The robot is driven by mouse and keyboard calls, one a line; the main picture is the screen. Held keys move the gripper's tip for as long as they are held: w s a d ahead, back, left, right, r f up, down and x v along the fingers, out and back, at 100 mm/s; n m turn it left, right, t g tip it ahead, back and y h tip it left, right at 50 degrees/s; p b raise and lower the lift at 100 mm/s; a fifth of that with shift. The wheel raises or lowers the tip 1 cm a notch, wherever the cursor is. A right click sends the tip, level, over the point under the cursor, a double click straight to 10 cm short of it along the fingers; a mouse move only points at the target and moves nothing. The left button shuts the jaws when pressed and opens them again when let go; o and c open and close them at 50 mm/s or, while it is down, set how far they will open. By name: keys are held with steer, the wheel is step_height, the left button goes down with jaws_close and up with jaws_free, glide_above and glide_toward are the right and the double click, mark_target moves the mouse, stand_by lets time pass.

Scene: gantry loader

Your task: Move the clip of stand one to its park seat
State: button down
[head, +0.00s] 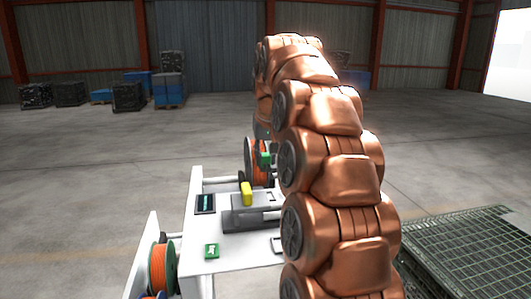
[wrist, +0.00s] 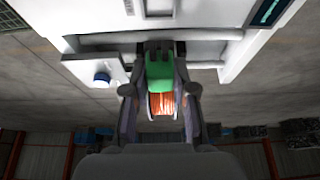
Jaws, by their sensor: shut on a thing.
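A green clip (wrist: 160,75) sits between the fingers of my gripper (wrist: 160,64) in the wrist view, and the fingers are shut on it. An orange spool (wrist: 164,104) shows just below the clip there. In the head view the clip (head: 265,158) is a small green block at the front of the orange spool (head: 254,172), at the far end of the white stand (head: 196,245). My copper arm hides the gripper almost wholly in that view. I cannot tell whether the clip touches the spool. The park seat cannot be made out for certain.
The stand carries a grey block (head: 238,220), a yellow piece (head: 246,194), a dark screen (head: 205,204) and a green tile (head: 212,251). Another orange spool (head: 158,270) is at its near left. A green grating (head: 475,255) lies right.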

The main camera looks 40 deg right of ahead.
steer(key=shift+f+b, duration=2.1)
steer(key=shift+f, duration=1.9)
steer(key=c, duration=0.9)
jaws_free()
steer(key=shift+o, duration=0.2)
steer(key=shift+r, duration=0.1)
steer(key=v, duration=1.1)
steer(key=shift+r, duration=0.4)
steer(key=shift+s, duration=0.1)
